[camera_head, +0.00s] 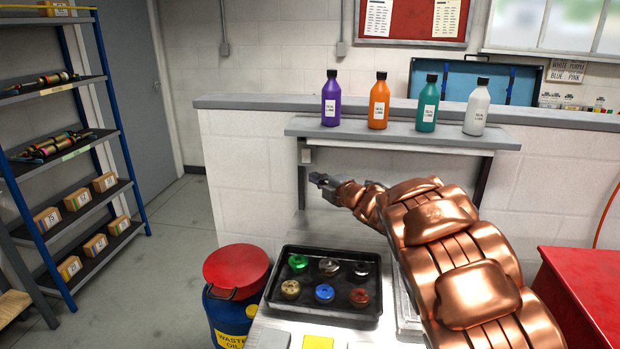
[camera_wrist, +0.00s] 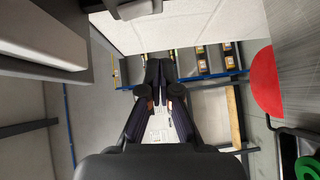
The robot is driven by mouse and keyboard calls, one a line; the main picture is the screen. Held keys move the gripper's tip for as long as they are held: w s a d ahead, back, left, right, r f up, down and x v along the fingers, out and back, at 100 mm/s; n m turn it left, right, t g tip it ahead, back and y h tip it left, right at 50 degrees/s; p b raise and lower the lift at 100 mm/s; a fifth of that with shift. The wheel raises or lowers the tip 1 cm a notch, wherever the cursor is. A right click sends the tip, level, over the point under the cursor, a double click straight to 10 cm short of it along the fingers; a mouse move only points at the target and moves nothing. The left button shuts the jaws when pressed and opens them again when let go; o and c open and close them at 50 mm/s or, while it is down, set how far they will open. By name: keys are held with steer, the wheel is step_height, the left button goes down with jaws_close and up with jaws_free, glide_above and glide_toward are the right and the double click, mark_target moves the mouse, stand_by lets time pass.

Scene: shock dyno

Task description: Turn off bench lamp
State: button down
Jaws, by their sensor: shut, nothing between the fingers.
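No lamp is plainly recognizable. A pale bar (camera_wrist: 40,40) at the upper left of the wrist view may be the lamp under the shelf, but I cannot tell whether it is lit. A small grey box (camera_head: 306,155), possibly its switch, sits on the left post under the shelf (camera_head: 400,132). My gripper (camera_head: 318,180) is just below and right of this box, pointing left, apart from it as far as I can see. In the wrist view my gripper (camera_wrist: 160,68) has its fingers together with nothing between them. A grey part (camera_wrist: 135,9) shows at that view's top edge.
Several bottles (camera_head: 379,103) stand on the shelf above my gripper. A black tray (camera_head: 322,310) with coloured caps lies on the bench below. A red-lidded waste oil drum (camera_head: 236,270) stands left of it. A blue-framed rack (camera_head: 125,150) is farther left, with open floor between.

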steer(key=shift+f+b+v, duration=0.2)
steer(key=shift+f+v, duration=0.05)
steer(key=shift+v, duration=0.8)
steer(key=shift+f+b+v, duration=0.2)
steer(key=shift+v, duration=0.85)
steer(key=shift+d, duration=0.1)
steer(key=s+d+r+m+h+p, duration=0.1)
steer(key=s+d+r+m+h, duration=0.1)
steer(key=d+m+h, duration=0.4)
steer(key=s+d+r+m+h, duration=0.1)
steer(key=s+d+m+h, duration=0.15)
steer(key=d, duration=0.55)
steer(key=s+d+f+m+g+h, duration=0.2)
steer(key=s+d+m+g+h, duration=0.25)
steer(key=s+d+m, duration=0.5)
steer(key=s+a+f+m+g+y, duration=0.1)
steer(key=s+a+f+m+g, duration=0.1)
steer(key=s, duration=1.2)
steer(key=s+a+f+m+g+y+p, duration=0.1)
steer(key=s+a+f+g, duration=0.3)
steer(key=s, duration=1)
steer(key=s+a+f+m+g+y+p, duration=0.1)
steer(key=s+a+g, duration=0.4)
steer(key=s, duration=1)
steer(key=shift+a+f+m, duration=0.5)
steer(key=shift+f+m, duration=0.4)
steer(key=shift+m, duration=0.1)
